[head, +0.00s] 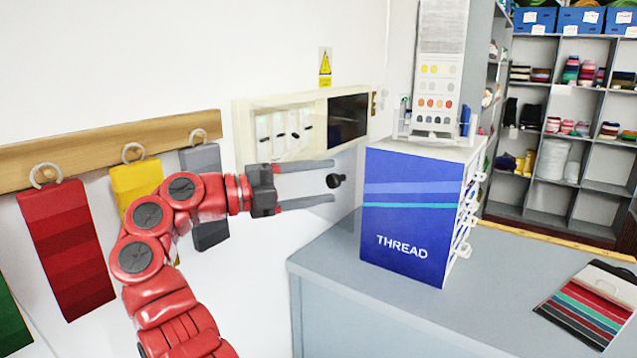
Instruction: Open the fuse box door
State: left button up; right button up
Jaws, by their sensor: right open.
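The fuse box (317,97) is a long cream box on the white wall. White switches show in its left part and a dark panel (348,119) fills its right part. I cannot clearly tell the door's edges or how far it stands open. A black knob (335,181) shows just below the box; what it is fixed to is hard to see. My right gripper (333,181) is open just below the box. Its two fingers point right, and the knob appears between their tips; I cannot tell whether they touch it. My left gripper is out of view.
A blue thread cabinet (412,215) stands on the grey counter (375,310), right of the gripper. A colour-card stand (438,75) is on top of it. Red, yellow and grey swatches hang from a wooden rail (95,150) at left. A swatch card (590,305) lies on the counter.

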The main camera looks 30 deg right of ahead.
jog(key=a+p, duration=0.2)
jog(key=a, duration=0.5)
jog(key=shift+w+a, duration=0.2)
jog(key=shift+w, duration=0.2)
dwell(0.4)
